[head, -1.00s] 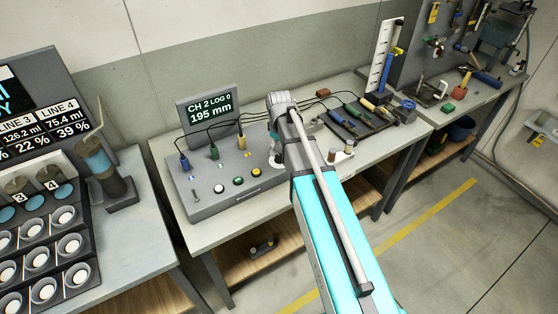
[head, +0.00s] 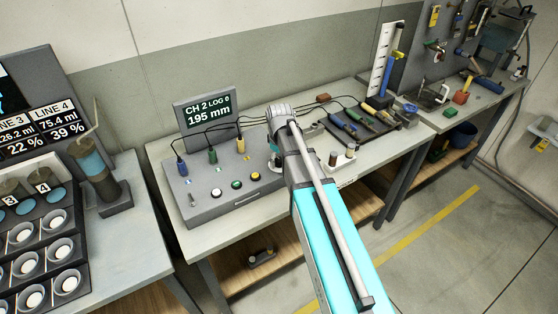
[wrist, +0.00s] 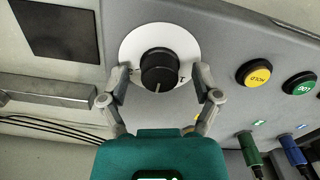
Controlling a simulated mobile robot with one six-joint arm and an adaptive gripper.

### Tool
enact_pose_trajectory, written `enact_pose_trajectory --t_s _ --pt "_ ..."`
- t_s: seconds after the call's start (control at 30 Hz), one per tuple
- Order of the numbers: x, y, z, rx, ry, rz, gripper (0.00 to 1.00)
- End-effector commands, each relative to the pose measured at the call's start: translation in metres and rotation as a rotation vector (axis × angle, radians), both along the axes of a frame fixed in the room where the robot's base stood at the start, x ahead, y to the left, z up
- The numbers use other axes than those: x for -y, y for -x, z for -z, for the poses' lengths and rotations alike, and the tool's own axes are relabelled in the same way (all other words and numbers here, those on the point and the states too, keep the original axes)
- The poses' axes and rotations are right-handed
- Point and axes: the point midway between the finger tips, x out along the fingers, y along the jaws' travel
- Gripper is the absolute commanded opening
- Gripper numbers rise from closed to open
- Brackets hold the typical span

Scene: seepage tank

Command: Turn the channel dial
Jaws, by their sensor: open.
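The channel dial (wrist: 158,68) is a black round knob with a pale pointer line, on a white disc (wrist: 128,48) in the wrist view. The pointer faces the bottom of that picture. My gripper (wrist: 161,80) is open, with one finger on each side of the knob; I cannot tell whether either touches it. In the head view my arm hides the knob and most of my gripper. The dial is on the grey control box (head: 205,202). The display (head: 207,112) behind it reads "CH 2 LOG 0" and "195 mm".
A yellow HOLD button (wrist: 254,72) and a green LOG button (wrist: 299,84) are beside the dial. Cables run from blue, green and yellow plugs (head: 240,145). A tool tray (head: 362,124) lies right of the box. A cup rack (head: 45,262) stands at left.

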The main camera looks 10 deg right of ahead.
Motion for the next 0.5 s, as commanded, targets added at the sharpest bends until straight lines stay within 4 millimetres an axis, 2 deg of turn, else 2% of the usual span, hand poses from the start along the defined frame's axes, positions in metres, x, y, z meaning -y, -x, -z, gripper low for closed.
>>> enact_pose_trajectory --t_s 0.07,0.4,0.5 --pt "-0.0001 0.0000 -0.0001 0.000 0.000 0.000 0.79" --pt "-0.0002 0.0000 0.0000 0.000 0.000 0.000 0.16" --pt "-0.0003 0.0001 0.0000 0.000 0.000 0.000 0.00"
